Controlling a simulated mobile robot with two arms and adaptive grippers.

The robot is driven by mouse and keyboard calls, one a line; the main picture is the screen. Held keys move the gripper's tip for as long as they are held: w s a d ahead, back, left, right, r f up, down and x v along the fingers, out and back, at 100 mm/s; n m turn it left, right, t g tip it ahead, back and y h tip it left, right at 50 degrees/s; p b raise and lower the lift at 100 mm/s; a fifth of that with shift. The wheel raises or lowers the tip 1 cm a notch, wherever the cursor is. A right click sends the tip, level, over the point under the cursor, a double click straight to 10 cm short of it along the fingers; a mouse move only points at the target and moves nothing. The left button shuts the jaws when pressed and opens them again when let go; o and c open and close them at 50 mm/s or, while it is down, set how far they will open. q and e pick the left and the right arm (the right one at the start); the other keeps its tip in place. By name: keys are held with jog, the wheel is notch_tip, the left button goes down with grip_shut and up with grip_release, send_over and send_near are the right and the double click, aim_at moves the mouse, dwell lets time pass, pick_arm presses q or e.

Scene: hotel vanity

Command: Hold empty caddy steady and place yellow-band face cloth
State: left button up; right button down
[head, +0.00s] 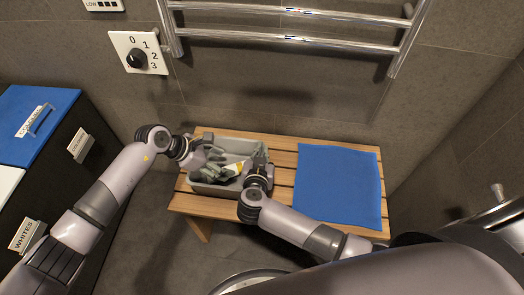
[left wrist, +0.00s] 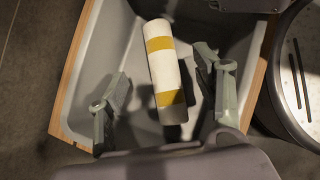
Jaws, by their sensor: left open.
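The grey caddy (head: 208,188) stands on the wooden slatted bench; its wall and floor also show in the left wrist view (left wrist: 92,62). The rolled white face cloth with yellow bands (left wrist: 164,70) lies over the caddy floor, and a small part shows in the head view (head: 234,168). My left gripper (head: 218,163) reaches into the caddy. Its fingers (left wrist: 166,98) are spread on either side of the cloth, with gaps visible. My right gripper (head: 260,168) is at the caddy's right end; its fingertips are mostly hidden, so its grip is unclear.
A folded blue towel (head: 338,185) lies on the right of the wooden bench (head: 285,158). A chrome towel rail (head: 290,40) is on the wall behind. Dark bins, one with a blue lid (head: 35,122), stand at left. A round metal rim (head: 245,278) is in front.

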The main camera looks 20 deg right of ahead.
pick_arm(q)
jog(key=v, duration=1.1)
jog(key=shift+a+r, duration=0.2)
pick_arm(e)
jog(key=c, duration=1.7)
grip_release()
jog(key=v, duration=1.2)
